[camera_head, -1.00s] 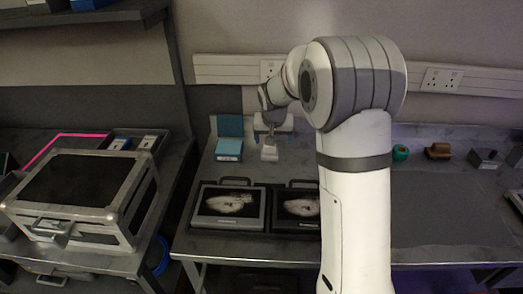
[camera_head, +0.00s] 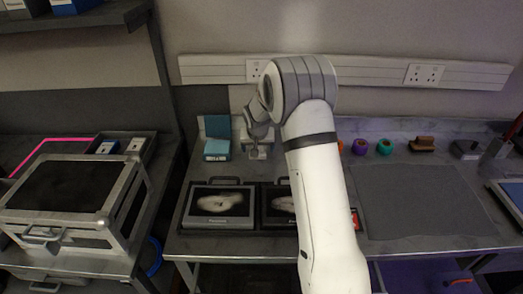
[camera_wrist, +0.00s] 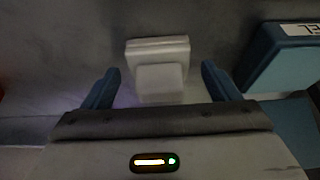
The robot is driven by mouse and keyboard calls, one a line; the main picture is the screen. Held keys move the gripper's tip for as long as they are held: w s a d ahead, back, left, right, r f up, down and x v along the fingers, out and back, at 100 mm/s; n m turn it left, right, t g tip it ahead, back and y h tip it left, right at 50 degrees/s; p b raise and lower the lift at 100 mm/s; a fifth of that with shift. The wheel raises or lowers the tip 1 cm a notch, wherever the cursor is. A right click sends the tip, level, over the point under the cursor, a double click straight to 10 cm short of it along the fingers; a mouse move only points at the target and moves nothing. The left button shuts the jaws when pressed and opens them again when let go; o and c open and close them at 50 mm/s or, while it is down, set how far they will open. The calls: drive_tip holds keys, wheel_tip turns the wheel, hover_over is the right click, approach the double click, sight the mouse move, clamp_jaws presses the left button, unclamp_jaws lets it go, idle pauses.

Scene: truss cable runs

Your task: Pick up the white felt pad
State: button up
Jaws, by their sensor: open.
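The white felt pad (camera_wrist: 160,80) shows in the wrist view as a pale block in two parts, a wider one behind and a smaller one in front. It lies between the two blue fingers of my gripper (camera_wrist: 160,70), with a gap on each side. My gripper is open. In the head view my gripper (camera_head: 258,148) points down over the bench just right of the blue box, and the pad is small and mostly hidden there by the gripper.
A blue open-lidded box (camera_head: 217,148) stands close by on the left; its labelled side also shows in the wrist view (camera_wrist: 285,62). Two dark cases with pale pictures (camera_head: 220,202) lie in front. A grey mat (camera_head: 425,200) is bare at the right.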

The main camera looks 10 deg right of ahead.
drive_tip(key=shift+c, duration=0.2)
drive_tip(key=c, duration=1.1)
drive_tip(key=shift+o, duration=0.2)
drive_tip(key=shift+r, duration=0.1)
wheel_tip(320, 180, up, 10)
drive_tip(key=shift+f+b, duration=0.1)
drive_tip(key=shift+b, duration=0.65)
